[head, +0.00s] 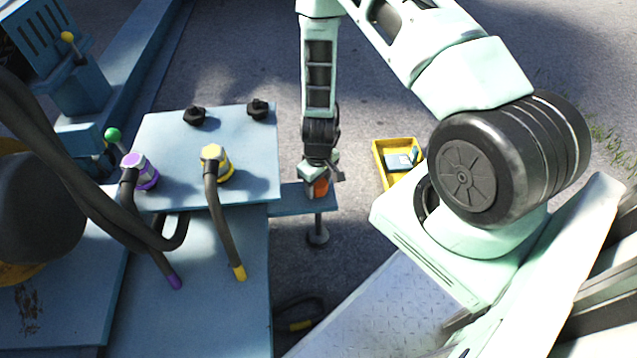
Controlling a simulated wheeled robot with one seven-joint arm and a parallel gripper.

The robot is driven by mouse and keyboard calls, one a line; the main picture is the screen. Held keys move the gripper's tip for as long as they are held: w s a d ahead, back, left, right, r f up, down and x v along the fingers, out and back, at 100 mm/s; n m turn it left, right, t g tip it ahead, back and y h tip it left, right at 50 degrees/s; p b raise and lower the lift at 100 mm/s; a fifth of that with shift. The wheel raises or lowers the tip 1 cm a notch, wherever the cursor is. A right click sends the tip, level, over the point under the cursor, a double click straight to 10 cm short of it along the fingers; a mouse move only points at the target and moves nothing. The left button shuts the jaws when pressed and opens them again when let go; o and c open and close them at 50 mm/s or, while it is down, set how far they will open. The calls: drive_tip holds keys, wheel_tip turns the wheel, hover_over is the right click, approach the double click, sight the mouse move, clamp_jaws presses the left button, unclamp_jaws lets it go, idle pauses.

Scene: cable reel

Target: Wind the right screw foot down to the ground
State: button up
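The right screw foot (318,235) hangs below a blue bracket (290,201) at the right side of the cable reel's frame. It has a thin dark stem with a round plate at its lower end. Its orange top (320,187) shows just under my gripper (321,176). My gripper points down from above and its fingers are at the orange top. The fingers are small and partly hidden, so I cannot tell whether they are closed on it. Whether the round plate touches the ground is also unclear.
A blue panel (255,140) left of my gripper carries a purple connector (140,170), a yellow connector (217,163) and two black caps. Thick dark cables cross the left side. A yellow bin (381,168) stands on the ground to the right. A dark cable end (300,325) lies below.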

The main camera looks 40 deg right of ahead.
drive_tip(key=c, duration=0.5)
drive_tip(key=shift+r+m, duration=0.1)
drive_tip(key=shift+m, duration=0.2)
drive_tip(key=m+p, duration=0.3)
drive_tip(key=m, duration=0.1)
drive_tip(key=shift+r+m, duration=0.1)
drive_tip(key=shift+m, duration=0.3)
drive_tip(key=m+p, duration=0.3)
drive_tip(key=m, duration=0.3)
drive_tip(key=m+p, duration=0.3)
drive_tip(key=m, duration=0.3)
drive_tip(key=shift+m, duration=0.3)
drive_tip(key=m+p, duration=0.1)
drive_tip(key=m, duration=0.2)
drive_tip(key=shift+m+p, duration=0.3)
drive_tip(key=shift+p, duration=0.05)
drive_tip(key=shift+m+p, duration=0.55)
drive_tip(key=shift+m, duration=0.95)
